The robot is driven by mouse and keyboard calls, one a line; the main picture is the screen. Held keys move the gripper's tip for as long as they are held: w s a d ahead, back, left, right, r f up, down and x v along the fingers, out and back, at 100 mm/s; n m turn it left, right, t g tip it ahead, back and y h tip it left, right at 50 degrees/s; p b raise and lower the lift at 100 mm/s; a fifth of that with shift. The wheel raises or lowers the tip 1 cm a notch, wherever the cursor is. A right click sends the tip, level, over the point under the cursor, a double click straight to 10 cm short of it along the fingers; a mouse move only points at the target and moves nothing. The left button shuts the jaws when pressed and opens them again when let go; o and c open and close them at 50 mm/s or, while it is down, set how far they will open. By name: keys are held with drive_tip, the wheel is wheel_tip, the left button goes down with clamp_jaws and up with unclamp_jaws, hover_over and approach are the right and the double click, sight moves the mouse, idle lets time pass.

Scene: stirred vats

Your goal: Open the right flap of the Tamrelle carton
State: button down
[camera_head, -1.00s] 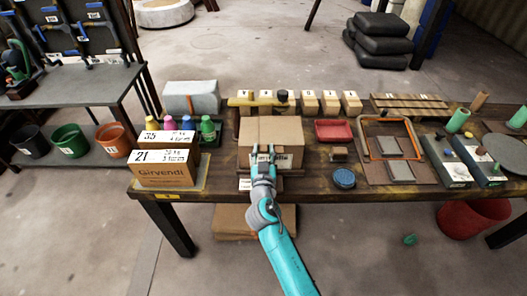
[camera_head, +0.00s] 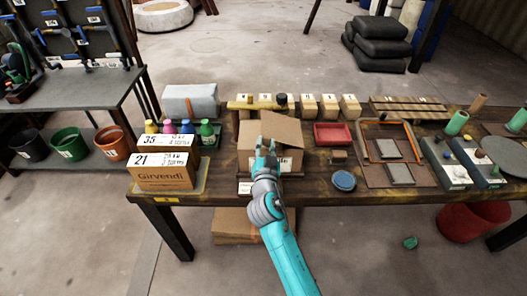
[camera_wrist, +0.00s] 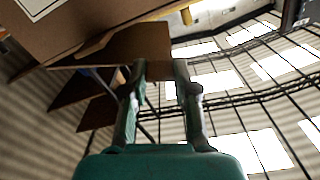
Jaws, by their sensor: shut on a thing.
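The brown carton (camera_head: 257,165) stands near the middle of the table, its printed front label partly hidden by my gripper. Its right flap (camera_head: 285,130) is raised and tilted, standing above the carton top. The left part of the top (camera_head: 249,132) looks flat. My gripper (camera_head: 266,144) is at the front edge of the raised flap, shut on it. In the wrist view a brown cardboard panel (camera_wrist: 150,42) sits between the two fingertips (camera_wrist: 158,68), and a larger carton face (camera_wrist: 85,25) fills the upper left.
A Girvendi carton (camera_head: 160,178) and several coloured bottles (camera_head: 180,130) stand to the left. A yellow bar (camera_head: 258,101) and several small boxes are behind.

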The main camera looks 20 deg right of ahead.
drive_tip(key=s+d+r+m, duration=0.2)
drive_tip(key=d+r+m, duration=0.5)
drive_tip(key=r+m, duration=0.15)
drive_tip(key=s+d+f+m, duration=0.2)
drive_tip(key=s+d+m, duration=0.2)
drive_tip(key=d+m, duration=0.8)
idle(0.4)
drive_tip(key=c, duration=1.2)
unclamp_jaws()
drive_tip(key=shift+o, duration=0.2)
drive_tip(key=shift+s, duration=0.1)
